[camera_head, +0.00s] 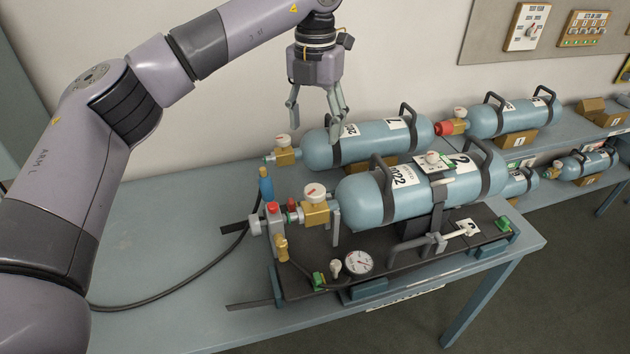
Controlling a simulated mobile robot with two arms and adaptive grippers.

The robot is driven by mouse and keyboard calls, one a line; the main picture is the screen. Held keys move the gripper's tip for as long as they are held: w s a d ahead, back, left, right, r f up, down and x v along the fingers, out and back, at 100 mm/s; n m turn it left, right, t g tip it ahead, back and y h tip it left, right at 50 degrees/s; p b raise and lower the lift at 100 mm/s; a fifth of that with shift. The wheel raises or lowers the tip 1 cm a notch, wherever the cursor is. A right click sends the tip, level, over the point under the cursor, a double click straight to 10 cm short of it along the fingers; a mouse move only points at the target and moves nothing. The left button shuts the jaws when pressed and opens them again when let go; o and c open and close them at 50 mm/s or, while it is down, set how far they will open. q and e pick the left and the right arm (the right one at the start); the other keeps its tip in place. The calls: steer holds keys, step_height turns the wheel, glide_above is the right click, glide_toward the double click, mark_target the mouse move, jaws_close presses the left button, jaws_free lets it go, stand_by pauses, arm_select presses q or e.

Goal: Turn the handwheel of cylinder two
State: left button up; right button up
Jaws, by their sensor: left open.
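Cylinder two (360,204), blue and marked with a 2, lies on its side in a dark cradle on the bench. Its handwheel (315,192), white with a red mark, sits on top of a brass valve (317,214) at the cylinder's left end. My left gripper (316,130) is open and empty, fingers pointing down. In the picture it is above and behind the handwheel, in front of the wall and near cylinder one (350,145). It is clear of the handwheel. My right gripper is not in view.
A red-capped fitting (271,210) and blue-handled part (265,185) stand just left of the valve. A gauge (358,263) sits in front. Cylinder one's handwheel (283,141) is close behind. A black hose (190,275) crosses the otherwise bare left bench (165,225).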

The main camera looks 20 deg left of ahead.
mark_target(315, 189)
arm_select(q)
step_height(315, 189, down, 15)
steer(key=p, duration=0.4)
steer(key=shift+r+p, duration=0.2)
steer(key=shift+p, duration=0.15)
steer(key=shift+f, duration=0.55)
steer(key=c, duration=1.2)
steer(key=shift+o, duration=0.2)
steer(key=m+b, duration=0.2)
steer(key=b, duration=0.2)
steer(key=shift+f+m, duration=0.15)
steer(key=shift+m, duration=0.25)
steer(key=shift+m+b, duration=1)
steer(key=shift+b, duration=0.05)
steer(key=shift+r+m+b, duration=0.2)
steer(key=shift+m+b, duration=0.45)
steer(key=shift+m, duration=0.15)
